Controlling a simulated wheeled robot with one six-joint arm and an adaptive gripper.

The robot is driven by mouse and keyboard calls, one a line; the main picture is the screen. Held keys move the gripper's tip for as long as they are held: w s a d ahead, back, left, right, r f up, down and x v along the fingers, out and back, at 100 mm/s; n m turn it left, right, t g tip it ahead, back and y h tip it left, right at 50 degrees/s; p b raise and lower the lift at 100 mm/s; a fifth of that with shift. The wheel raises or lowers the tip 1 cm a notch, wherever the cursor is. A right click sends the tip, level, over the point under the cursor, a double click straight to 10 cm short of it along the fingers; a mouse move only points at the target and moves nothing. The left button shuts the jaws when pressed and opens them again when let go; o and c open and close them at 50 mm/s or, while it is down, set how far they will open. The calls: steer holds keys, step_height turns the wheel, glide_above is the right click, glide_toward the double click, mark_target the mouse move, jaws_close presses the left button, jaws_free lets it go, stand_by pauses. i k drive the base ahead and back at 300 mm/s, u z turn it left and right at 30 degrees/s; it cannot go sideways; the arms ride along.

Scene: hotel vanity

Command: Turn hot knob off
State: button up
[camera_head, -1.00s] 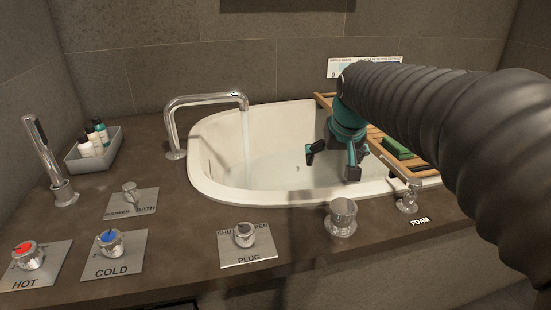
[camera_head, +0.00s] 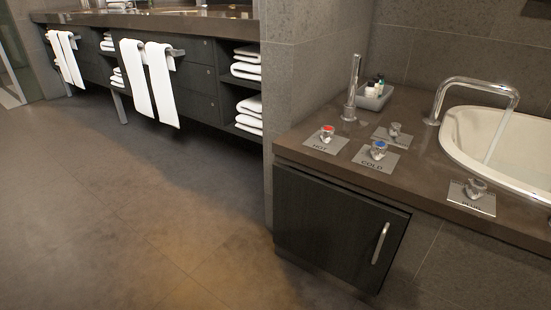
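The hot knob (camera_head: 327,131) is a chrome knob with a red top, on a metal plate marked HOT at the left end of the tub deck. The cold knob (camera_head: 379,147), with a blue top, is on its plate to the right. Water runs from the chrome spout (camera_head: 478,84) into the white tub (camera_head: 500,139). My gripper is not in the head view now.
A plug knob (camera_head: 475,187), a shower/bath knob (camera_head: 394,130), an upright hand shower (camera_head: 352,88) and a tray of bottles (camera_head: 374,97) stand on the deck. A cabinet door (camera_head: 335,225) with a handle is below. The floor (camera_head: 150,220) at left is clear.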

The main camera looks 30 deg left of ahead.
mark_target(327, 133)
steer(key=u, duration=0.3)
steer(key=k, duration=0.7)
steer(key=z, duration=0.1)
steer(key=i, duration=1.35)
steer(key=u, duration=0.95)
steer(key=i, duration=0.25)
steer(key=u, duration=0.3)
steer(key=k, duration=1.05)
steer(key=u, duration=0.8)
steer(key=i, duration=0.85)
steer(key=z, duration=0.15)
